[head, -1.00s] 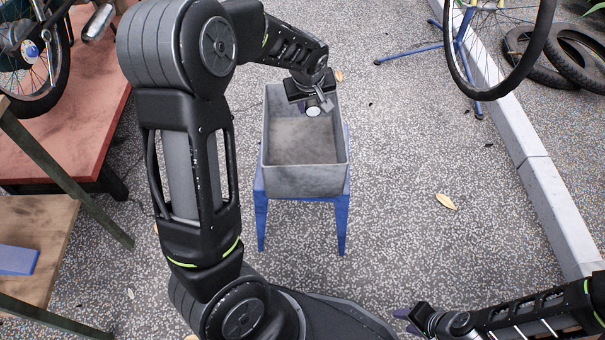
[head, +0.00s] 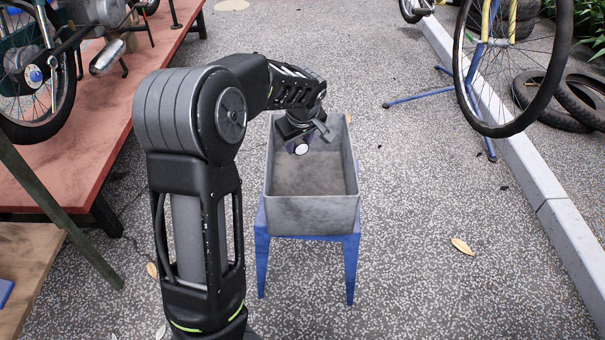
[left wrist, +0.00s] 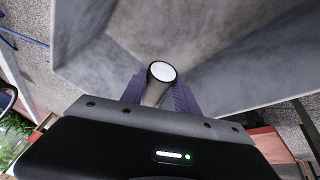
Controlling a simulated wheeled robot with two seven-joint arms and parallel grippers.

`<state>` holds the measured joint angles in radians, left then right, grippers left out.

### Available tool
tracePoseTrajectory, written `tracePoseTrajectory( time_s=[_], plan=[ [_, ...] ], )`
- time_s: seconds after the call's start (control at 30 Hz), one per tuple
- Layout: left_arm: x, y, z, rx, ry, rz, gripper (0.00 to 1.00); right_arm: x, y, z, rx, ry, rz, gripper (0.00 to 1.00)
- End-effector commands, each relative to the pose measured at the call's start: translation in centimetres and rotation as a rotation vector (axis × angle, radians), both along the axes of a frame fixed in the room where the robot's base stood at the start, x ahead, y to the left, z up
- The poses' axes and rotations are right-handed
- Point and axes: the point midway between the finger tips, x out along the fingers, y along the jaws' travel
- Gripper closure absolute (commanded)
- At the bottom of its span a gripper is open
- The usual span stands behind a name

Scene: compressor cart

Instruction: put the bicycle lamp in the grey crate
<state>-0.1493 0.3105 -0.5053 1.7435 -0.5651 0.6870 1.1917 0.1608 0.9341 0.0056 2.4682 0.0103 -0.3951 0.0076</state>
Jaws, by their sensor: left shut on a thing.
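The bicycle lamp (head: 301,149) is a small dark cylinder with a round white face. It also shows in the left wrist view (left wrist: 162,71). My left gripper (head: 299,142) is shut on it, with purple fingers (left wrist: 157,92) on both sides of its body. The grey crate (head: 312,216) is an open box, and the lamp is at its far left part, over or inside the opening. The crate's inner walls (left wrist: 235,82) surround the lamp in the wrist view. I cannot tell how high the lamp is above the floor of the crate. My right gripper is not in view.
The crate stands on a blue stool (head: 262,250). A red platform (head: 100,140) with a bicycle or moped is at the left. A wheel (head: 505,70) on a blue stand, loose tyres (head: 555,100) and a kerb (head: 545,190) are at the right.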

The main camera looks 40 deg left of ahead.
Motion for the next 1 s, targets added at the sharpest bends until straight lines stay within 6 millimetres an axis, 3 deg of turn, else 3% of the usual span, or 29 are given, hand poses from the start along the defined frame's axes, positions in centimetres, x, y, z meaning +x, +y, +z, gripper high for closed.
tracePoseTrajectory(
  time_s=[0.03,0.1,0.47,0.8,1.0],
  plan=[
    [-0.1,0.0,-1.4,0.0,0.003,0.0,1.0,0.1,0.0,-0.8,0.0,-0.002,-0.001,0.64],
    [0.0,0.0,-2.1,0.0,0.002,0.001,1.0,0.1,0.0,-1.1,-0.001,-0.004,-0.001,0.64],
    [0.0,0.0,-2.4,0.0,0.0,0.0,1.0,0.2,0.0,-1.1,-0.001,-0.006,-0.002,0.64],
    [0.0,0.0,-7.1,0.0,0.002,-0.001,1.0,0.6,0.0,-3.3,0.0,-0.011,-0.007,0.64],
    [0.0,0.0,-7.3,0.0,0.0,-0.001,1.0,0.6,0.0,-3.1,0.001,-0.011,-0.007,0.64]
  ],
)
